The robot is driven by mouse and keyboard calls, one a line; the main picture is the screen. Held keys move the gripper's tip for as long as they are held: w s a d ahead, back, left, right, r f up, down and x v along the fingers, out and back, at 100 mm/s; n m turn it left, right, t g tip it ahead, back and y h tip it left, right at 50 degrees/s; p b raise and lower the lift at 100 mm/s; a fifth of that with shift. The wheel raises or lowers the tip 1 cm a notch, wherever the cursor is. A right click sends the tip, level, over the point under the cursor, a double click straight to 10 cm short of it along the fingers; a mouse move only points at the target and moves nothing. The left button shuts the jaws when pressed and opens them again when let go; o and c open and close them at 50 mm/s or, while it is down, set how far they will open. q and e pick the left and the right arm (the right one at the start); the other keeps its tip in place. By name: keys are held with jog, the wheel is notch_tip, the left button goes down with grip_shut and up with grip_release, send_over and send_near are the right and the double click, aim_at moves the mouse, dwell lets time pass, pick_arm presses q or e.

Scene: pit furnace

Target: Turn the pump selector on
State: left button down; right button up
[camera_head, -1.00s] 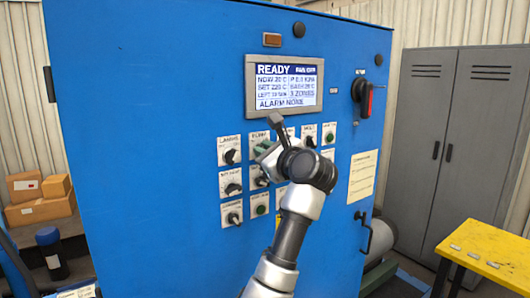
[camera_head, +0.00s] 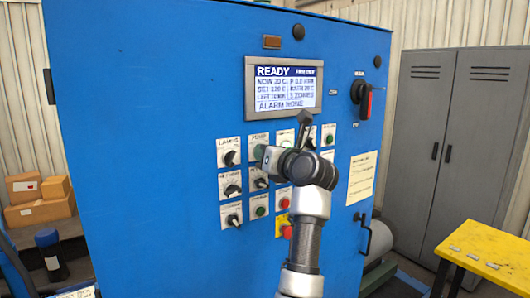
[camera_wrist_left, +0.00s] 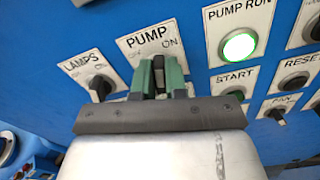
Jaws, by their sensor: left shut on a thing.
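The pump selector is a dark knob (camera_wrist_left: 159,74) on a white plate marked PUMP (camera_wrist_left: 147,40), with ON at the upper right. My left gripper's green fingers (camera_wrist_left: 160,78) are closed on the knob from both sides. They hide much of it, so its exact pointing is hard to tell. The PUMP RUN lamp (camera_wrist_left: 238,46) glows green. In the head view my left gripper (camera_head: 261,153) is at the PUMP plate (camera_head: 258,137) on the blue cabinet, and my wrist covers plates to its right. My right gripper is not in view.
The LAMPS selector (camera_wrist_left: 100,87) is close left of the fingers, and the START button (camera_wrist_left: 233,83) is close right. A red emergency button (camera_head: 287,231) is below my wrist. The display (camera_head: 285,87) reads READY. A yellow table (camera_head: 485,250) stands at the right.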

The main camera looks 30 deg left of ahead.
pick_arm(q)
jog(key=shift+m+p, duration=0.4)
jog(key=shift+m, duration=1.1)
jog(key=c, duration=1.2)
grip_release()
jog(key=shift+o, duration=0.2)
jog(key=shift+d, duration=0.15)
